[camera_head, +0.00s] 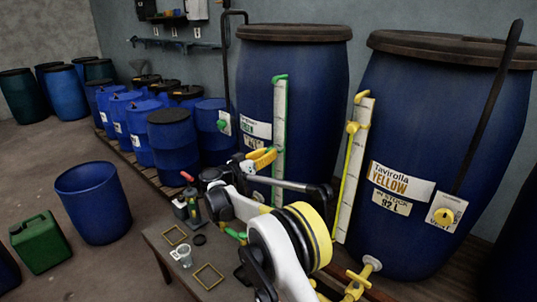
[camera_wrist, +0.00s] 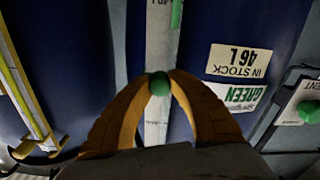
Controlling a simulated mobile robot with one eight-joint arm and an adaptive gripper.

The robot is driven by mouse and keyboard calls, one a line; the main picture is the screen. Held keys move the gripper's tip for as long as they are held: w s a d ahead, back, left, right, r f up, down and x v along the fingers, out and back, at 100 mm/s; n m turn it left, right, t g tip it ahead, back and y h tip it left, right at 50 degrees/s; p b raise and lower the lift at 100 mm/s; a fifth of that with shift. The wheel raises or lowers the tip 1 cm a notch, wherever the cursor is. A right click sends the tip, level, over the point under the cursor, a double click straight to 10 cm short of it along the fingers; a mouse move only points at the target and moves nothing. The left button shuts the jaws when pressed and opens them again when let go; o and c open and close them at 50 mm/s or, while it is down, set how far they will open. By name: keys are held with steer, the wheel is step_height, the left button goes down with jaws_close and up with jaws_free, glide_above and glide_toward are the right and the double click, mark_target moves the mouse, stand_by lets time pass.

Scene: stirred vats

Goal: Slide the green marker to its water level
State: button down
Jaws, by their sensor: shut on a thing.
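The green vat (camera_head: 313,85) is a tall blue drum with a GREEN label (camera_wrist: 242,95) and an "IN STOCK 46 L" plate (camera_wrist: 238,60), which appear upside down in the wrist view. A pale upright scale (camera_head: 280,125) with green fittings runs up its front; it also shows in the wrist view (camera_wrist: 158,45). My gripper (camera_head: 270,154) has orange-yellow fingers and is at the scale's middle. In the wrist view, my gripper (camera_wrist: 159,77) is shut on the round green marker (camera_wrist: 158,86), in front of the scale. In the head view the fingers mostly hide the marker. I cannot make out the water level.
A yellow-labelled blue vat (camera_head: 425,125) with its own scale (camera_head: 354,165) and yellow marker stands close on the right. A table (camera_head: 152,236) with small tools is at front. Blue barrels (camera_head: 173,143), an open blue tub (camera_head: 92,215) and a green can (camera_head: 40,243) stand left.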

steer(key=b, duration=0.3)
glide_toward(278, 164)
steer(key=x, duration=0.4)
steer(key=shift+w+d, duration=0.1)
steer(key=shift+d, duration=0.1)
steer(key=shift+r, duration=0.1)
steer(key=c, duration=1.2)
jaws_free()
steer(key=v, duration=1.2)
